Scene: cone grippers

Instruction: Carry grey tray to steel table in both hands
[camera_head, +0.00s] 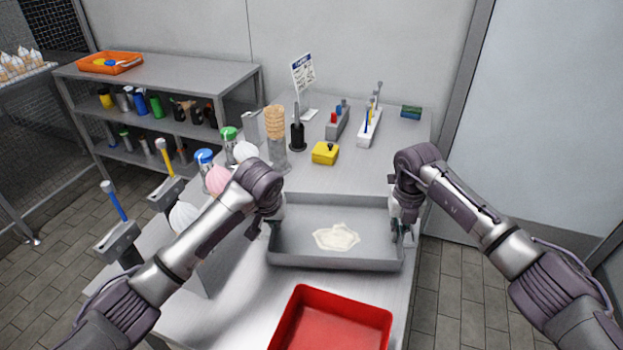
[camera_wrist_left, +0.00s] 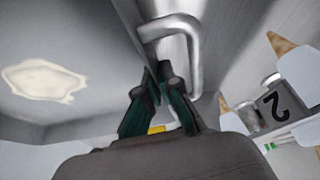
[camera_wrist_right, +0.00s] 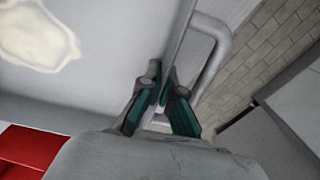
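The grey tray (camera_head: 300,262) is at the right part of the steel counter, with a pale cream puddle (camera_head: 336,237) on its floor. It looks level; I cannot tell whether it touches the counter. My left gripper (camera_head: 266,226) is at its left wall. In the left wrist view the fingers (camera_wrist_left: 160,78) are closed on the wall's rim, next to a bent handle (camera_wrist_left: 192,50). My right gripper (camera_head: 402,232) is at the right wall, its fingers (camera_wrist_right: 164,78) closed on that rim beside the other handle (camera_wrist_right: 215,65). A steel table (camera_head: 180,72) with shelves stands at the back left.
A red bin (camera_head: 335,312) sits just in front of the tray. A yellow box (camera_head: 325,153), a cone stack (camera_head: 276,122) and a sign (camera_head: 303,72) stand behind it. Cone holders line the counter's left side. An orange tray (camera_head: 110,64) occupies the steel table's left end; its right top is clear.

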